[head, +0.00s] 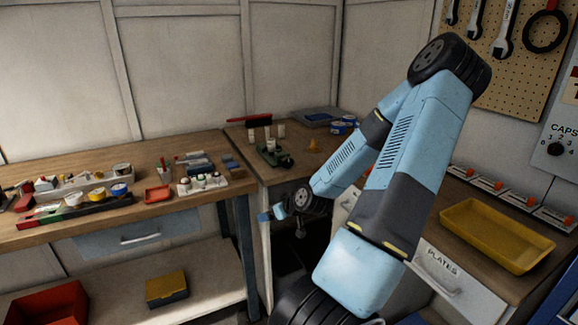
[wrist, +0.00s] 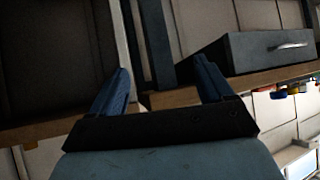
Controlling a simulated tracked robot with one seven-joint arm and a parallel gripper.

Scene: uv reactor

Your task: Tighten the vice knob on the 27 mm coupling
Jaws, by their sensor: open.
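A small dark green vice (head: 272,156) stands on the corner bench in the head view, near the front edge. Pale cylindrical pieces (head: 281,131) show behind it; I cannot tell which is the 27 mm coupling, and the vice knob is too small to make out. My gripper (head: 268,215) is in front of and below that bench edge, left of my arm, apart from the vice. In the wrist view my gripper (wrist: 161,66) shows two blue fingers spread apart with nothing between them. The vice is not visible in the wrist view.
The left bench (head: 120,220) holds trays, small parts and a red tray (head: 158,194). A yellow tray (head: 495,234) lies on the right bench. A drawer (wrist: 262,50) and a bench edge appear upside down in the wrist view, beyond the fingers.

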